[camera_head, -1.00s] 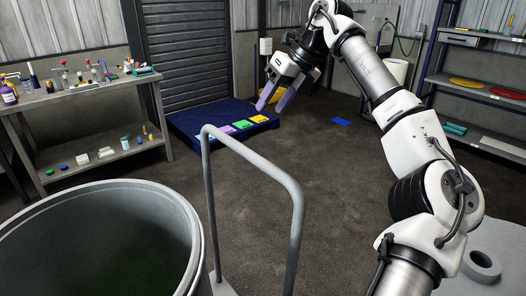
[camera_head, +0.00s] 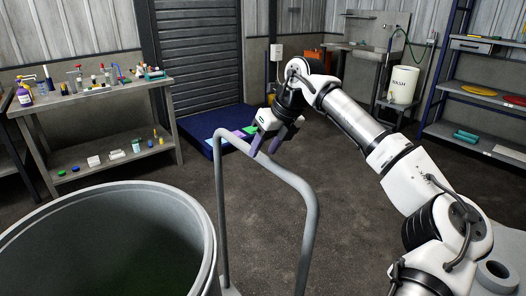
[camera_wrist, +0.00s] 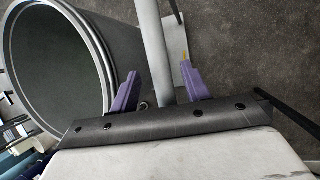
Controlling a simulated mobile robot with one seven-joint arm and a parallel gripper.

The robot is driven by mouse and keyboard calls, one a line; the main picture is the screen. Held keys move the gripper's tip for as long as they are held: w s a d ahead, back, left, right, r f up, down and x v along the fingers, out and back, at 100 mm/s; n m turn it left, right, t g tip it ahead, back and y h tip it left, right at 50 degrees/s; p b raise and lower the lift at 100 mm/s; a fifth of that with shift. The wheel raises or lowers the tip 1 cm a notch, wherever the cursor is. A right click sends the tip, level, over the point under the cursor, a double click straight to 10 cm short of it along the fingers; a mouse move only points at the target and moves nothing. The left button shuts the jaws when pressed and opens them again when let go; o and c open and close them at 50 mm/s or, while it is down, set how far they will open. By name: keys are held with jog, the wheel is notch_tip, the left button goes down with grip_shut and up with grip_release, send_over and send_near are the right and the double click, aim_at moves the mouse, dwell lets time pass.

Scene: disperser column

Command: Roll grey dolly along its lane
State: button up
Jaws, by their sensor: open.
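The grey dolly's tubular handle (camera_head: 307,225) rises as a hoop in front of me. A large grey drum (camera_head: 205,225) stands to its left; the dolly's deck is mostly hidden, but a pale strip of it (camera_wrist: 177,42) shows in the wrist view. My gripper (camera_head: 265,147) is open at the handle's top bar, with its purple fingers pointing down. In the wrist view the grey bar (camera_wrist: 153,45) runs between the two spread fingers of my gripper (camera_wrist: 159,75). I cannot tell whether either finger touches it.
A workbench (camera_head: 95,104) with bottles and tools stands at the left. A blue platform (camera_head: 200,122) with coloured squares lies by the shutter. Shelving (camera_head: 480,90) and a white bucket (camera_head: 403,85) stand at the right. The dark floor (camera_head: 345,195) beyond the handle is clear.

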jog(key=shift+x, duration=0.95)
jog(key=shift+c, duration=0.2)
grip_shut()
